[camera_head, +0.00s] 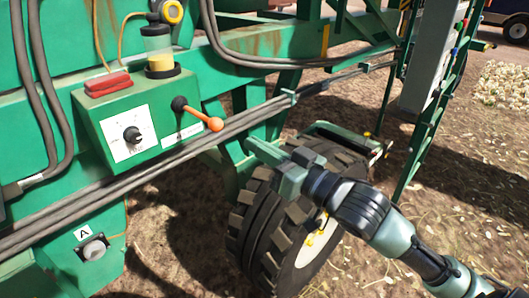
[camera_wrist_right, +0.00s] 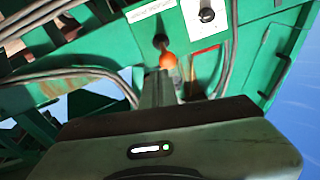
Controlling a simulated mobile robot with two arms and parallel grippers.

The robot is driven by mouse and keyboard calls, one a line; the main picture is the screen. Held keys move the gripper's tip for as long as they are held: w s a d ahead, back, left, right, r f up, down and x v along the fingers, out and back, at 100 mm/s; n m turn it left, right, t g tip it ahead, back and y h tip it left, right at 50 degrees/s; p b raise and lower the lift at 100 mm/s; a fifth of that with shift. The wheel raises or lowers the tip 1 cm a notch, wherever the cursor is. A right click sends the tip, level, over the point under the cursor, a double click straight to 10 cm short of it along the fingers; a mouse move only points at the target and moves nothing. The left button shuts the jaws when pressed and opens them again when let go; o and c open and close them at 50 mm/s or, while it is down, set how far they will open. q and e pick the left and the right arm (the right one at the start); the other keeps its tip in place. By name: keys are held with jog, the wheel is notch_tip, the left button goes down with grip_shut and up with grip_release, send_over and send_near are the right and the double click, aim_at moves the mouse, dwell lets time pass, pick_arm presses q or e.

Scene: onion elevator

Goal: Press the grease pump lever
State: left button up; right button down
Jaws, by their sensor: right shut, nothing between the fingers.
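A lever with an orange knob (camera_head: 205,119) and a black pivot sticks out from the right part of a green control box (camera_head: 104,118). The knob also shows in the right wrist view (camera_wrist_right: 168,61), just past my fingertips. A clear reservoir (camera_head: 158,46) with yellow content stands above the box, with a yellow ring on top. My right gripper (camera_head: 256,149) is shut and empty, to the right of and below the knob in the head view, with a visible gap. In the wrist view its fingers (camera_wrist_right: 159,88) point towards the knob. I do not see my left gripper.
A white panel with a black dial (camera_head: 131,135) and a red block (camera_head: 108,84) are on the box. Dark hoses (camera_head: 90,194) run below it. A large tyre (camera_head: 266,232) is below my gripper. A green ladder-like frame (camera_head: 430,120) stands at right.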

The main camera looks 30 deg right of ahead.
pick_arm(q)
jog(key=shift+f, duration=0.15)
pick_arm(e)
jog(key=shift+v, duration=0.85)
pick_arm(q)
jog(key=shift+s, duration=0.2)
pick_arm(e)
jog(key=shift+r, duration=0.15)
dwell(0.4)
